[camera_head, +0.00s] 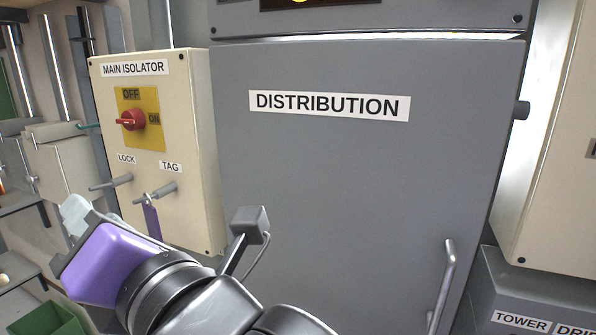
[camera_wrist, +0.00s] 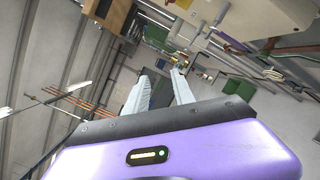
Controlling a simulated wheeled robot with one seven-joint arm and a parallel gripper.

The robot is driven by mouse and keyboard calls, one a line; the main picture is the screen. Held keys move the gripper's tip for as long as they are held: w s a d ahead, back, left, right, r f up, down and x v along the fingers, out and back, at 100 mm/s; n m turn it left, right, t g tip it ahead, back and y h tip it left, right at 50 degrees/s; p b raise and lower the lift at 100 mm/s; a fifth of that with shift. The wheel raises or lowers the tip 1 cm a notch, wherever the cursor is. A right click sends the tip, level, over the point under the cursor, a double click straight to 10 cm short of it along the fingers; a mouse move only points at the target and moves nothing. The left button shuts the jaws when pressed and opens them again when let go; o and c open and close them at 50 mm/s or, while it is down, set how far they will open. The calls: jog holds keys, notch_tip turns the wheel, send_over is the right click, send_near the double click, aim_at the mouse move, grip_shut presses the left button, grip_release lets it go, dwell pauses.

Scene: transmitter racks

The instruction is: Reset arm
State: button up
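My arm reaches up from the bottom of the head view, with its purple wrist housing in front of the lower left of the panels. My gripper (camera_head: 76,212) points to the upper left there, and its pale fingers are partly hidden by the housing. In the wrist view, the two fingers of my gripper (camera_wrist: 160,76) stand apart with a clear gap. Nothing is seen held between them.
The cream main isolator box (camera_head: 195,150) has a red switch (camera_head: 131,119), pegs, and a purple tag (camera_head: 152,220) hanging close to my gripper. The grey distribution cabinet (camera_head: 350,180) is closed, with a handle (camera_head: 443,285). A green bin (camera_head: 47,320) is at lower left.

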jog(key=s+d+f+m+t+h, duration=0.1)
jog(key=d+f+m+t+h, duration=0.35)
jog(key=d+f+m, duration=0.7)
jog(key=s+d+f+m+t+h, duration=0.1)
jog(key=d+f+m+t+h, duration=0.4)
jog(key=d+m, duration=1.05)
jog(key=s+d+f+m+g+h, duration=0.2)
jog(key=s+d+f, duration=0.4)
jog(key=s+f, duration=0.3)
jog(key=s+d+f+m+g+h, duration=0.3)
jog(key=s+d+f+m, duration=0.4)
jog(key=s, duration=1)
notch_tip(320, 180, down, 4)
jog(key=shift+d+r+m+g, duration=0.2)
jog(key=shift+r+m+g, duration=0.1)
jog(key=shift+g, duration=0.25)
jog(key=shift+h, duration=0.25)
dwell(1.4)
